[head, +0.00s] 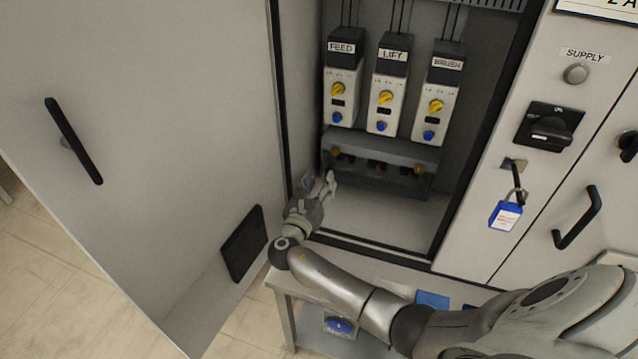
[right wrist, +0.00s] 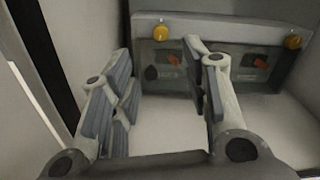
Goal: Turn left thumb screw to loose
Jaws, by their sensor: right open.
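In the right wrist view the left thumb screw (right wrist: 160,32) shows ahead, between the fingers. The right thumb screw (head: 419,170) is a like knob at the cover's other end, and it also shows in the right wrist view (right wrist: 293,41). My right gripper (head: 328,186) is open and empty, just below and in front of the left screw, apart from it. My left gripper is not in view.
The open cabinet door (head: 150,150) stands to the left. Above the cover are three units labelled FEED (head: 340,95), LIFT (head: 387,98) and BRUSH (head: 436,100). A blue padlock (head: 505,215) hangs on the right panel. The cabinet floor (head: 390,215) is clear.

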